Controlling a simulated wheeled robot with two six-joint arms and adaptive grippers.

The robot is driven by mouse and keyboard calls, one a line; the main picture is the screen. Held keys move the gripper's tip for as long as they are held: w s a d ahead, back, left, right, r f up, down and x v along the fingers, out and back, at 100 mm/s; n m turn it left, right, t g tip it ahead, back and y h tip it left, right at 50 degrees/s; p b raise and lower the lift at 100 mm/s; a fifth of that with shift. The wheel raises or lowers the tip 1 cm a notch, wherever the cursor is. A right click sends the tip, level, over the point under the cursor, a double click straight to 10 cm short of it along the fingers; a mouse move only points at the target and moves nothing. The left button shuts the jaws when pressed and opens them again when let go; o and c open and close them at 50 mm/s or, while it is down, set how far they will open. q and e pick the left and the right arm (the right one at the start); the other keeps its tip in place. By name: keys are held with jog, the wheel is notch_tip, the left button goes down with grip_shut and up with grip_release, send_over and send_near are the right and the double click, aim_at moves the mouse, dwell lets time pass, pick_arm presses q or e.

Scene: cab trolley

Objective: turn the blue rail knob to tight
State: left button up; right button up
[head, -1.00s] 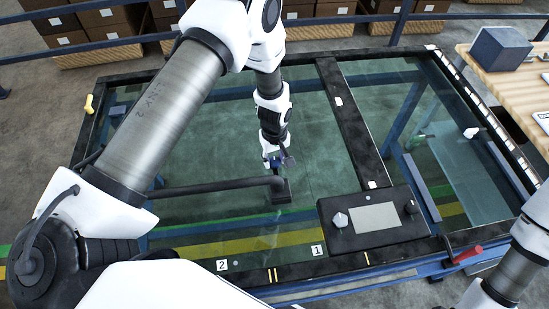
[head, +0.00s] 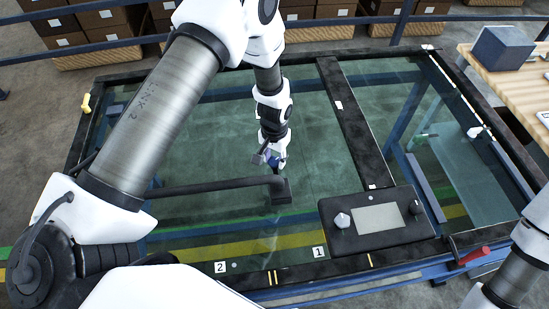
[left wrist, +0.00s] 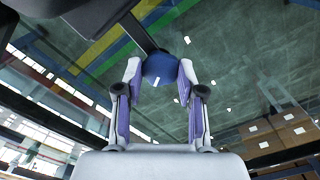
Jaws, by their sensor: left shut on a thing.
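The blue rail knob (left wrist: 160,66) is a round blue ball-like piece with a small pale mark, between the fingertips of my left gripper (left wrist: 160,72) in the left wrist view. The fingers touch it from both sides and are shut on it. In the head view my left gripper (head: 269,156) points down at the bend of a dark rail (head: 220,187); the knob is mostly hidden there by the gripper. My right gripper is out of view; only part of my right arm shows at the lower right.
The rail runs over a dark-framed glass panel (head: 320,130). A black control box (head: 340,240) with a grey screen and knobs stands right of the rail's end. A red handle (head: 472,257) is at the front right edge. A wooden table (head: 490,80) stands at right.

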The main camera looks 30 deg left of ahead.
pick_arm(q)
jog(key=m, duration=0.6)
jog(key=shift+b, duration=0.4)
jog(key=m, duration=0.6)
jog(key=shift+m+b, duration=0.3)
jog(key=shift+m, duration=0.1)
jog(key=m, duration=1.1)
jog(key=shift+m, duration=0.4)
jog(key=o, duration=1.1)
jog(key=shift+o, duration=0.2)
jog(key=shift+r, duration=0.1)
